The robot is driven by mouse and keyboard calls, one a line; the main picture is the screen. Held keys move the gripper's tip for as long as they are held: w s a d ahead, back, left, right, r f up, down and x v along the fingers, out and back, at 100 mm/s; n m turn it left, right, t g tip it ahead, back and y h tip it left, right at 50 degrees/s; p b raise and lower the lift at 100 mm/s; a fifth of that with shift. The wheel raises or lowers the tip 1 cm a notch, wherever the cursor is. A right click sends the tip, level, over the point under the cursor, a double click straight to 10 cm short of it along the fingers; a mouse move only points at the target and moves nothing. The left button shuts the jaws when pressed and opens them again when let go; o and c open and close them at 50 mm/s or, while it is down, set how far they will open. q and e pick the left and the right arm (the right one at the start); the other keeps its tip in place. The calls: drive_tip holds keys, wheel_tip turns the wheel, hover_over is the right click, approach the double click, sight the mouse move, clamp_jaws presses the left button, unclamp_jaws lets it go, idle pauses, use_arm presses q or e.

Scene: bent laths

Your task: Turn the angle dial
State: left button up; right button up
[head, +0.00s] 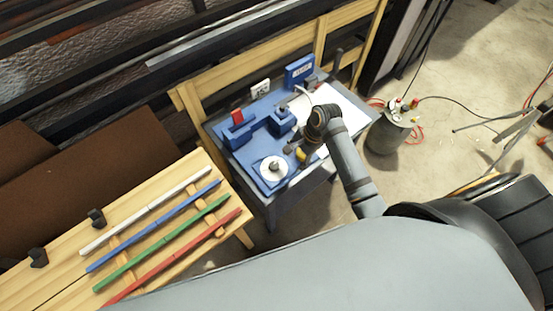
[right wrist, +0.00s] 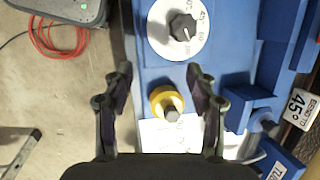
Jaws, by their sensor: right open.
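The angle dial (head: 273,168) is a white disc with a dark knob on the near part of the blue bench fixture. In the right wrist view the dial (right wrist: 157,40) shows printed numbers around its dark knob (right wrist: 183,27), at the top of the picture. My right gripper (right wrist: 158,70) is open, its two fingers apart and short of the dial knob. In the head view the right gripper (head: 293,149) hangs above the fixture, just beyond the dial. My left gripper is not in view.
A 45° card (right wrist: 297,105) stands beside the fixture. Coloured laths (head: 150,225) lie on the wooden bench at left. A grey canister (head: 388,135) with cables stands on the floor.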

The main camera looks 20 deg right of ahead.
sight(275, 165)
wheel_tip(275, 165, up, 5)
drive_tip(key=w+a+m+y, duration=0.1)
drive_tip(key=w+a+m, duration=0.1)
drive_tip(key=w+m, duration=0.15)
drive_tip(key=shift+m+g, duration=0.35)
drive_tip(key=shift+g, duration=0.05)
drive_tip(key=x, duration=0.7)
drive_tip(key=s+x, duration=0.1)
drive_tip(key=x, duration=0.2)
drive_tip(key=shift+f, duration=0.4)
drive_tip(key=c, duration=1.1)
drive_tip(key=shift+p, duration=0.35)
drive_tip(key=shift+c, duration=0.2)
